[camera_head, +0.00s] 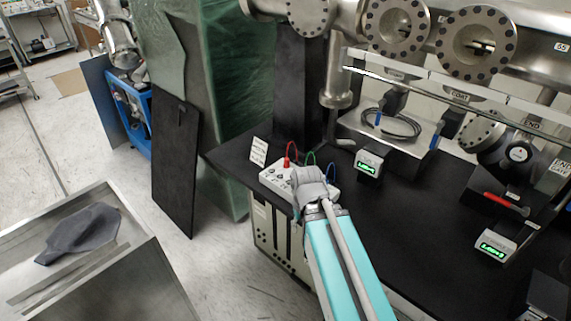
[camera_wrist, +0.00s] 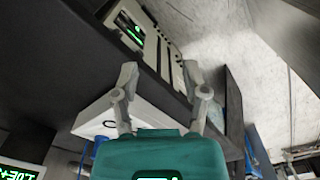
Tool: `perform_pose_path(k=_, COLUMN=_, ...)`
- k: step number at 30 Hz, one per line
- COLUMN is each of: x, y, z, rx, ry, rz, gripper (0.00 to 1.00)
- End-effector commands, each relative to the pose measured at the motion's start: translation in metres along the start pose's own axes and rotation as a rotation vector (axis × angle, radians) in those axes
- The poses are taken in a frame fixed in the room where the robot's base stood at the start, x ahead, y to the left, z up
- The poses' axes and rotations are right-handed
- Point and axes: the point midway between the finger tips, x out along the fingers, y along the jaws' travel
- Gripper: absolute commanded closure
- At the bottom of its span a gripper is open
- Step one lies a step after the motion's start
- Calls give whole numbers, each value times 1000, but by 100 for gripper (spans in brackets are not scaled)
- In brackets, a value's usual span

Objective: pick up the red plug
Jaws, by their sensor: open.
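The red plug (camera_head: 289,154) stands upright with a red cable at the back left of a white socket box (camera_head: 273,177) on the black bench. A green lead (camera_head: 310,157) and a blue lead (camera_head: 331,172) are to its right. My gripper (camera_head: 305,176) is in front of the box and hides its middle, to the right of the red plug in the picture and apart from it. In the wrist view my gripper (camera_wrist: 160,72) has its two fingers spread with nothing between them. I cannot make out the red plug in the wrist view.
A small white card (camera_head: 259,151) stands left of the box. A green-lit display (camera_head: 368,165) is to its right, with another display (camera_head: 493,246) farther right. Metal pipework (camera_head: 440,38) hangs above.

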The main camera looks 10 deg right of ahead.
Motion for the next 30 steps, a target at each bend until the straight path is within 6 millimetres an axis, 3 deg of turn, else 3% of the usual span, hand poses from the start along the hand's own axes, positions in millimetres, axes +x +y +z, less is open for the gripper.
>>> perform_pose_path(k=5, x=-4, y=0, z=-7, rx=13, ry=0, rz=0, gripper=30)
perform_pose_path(k=11, x=-24, y=10, z=-40, rx=89, ry=1, rz=0, gripper=30)
perform_pose_path(k=17, x=-59, y=10, z=-104, rx=246, ry=1, rz=-1, gripper=30)
perform_pose_path(k=24, x=-107, y=10, z=-195, rx=488, ry=2, rz=-3, gripper=30)
perform_pose_path(k=30, x=-137, y=10, z=-256, rx=663, ry=2, rz=-4, gripper=30)
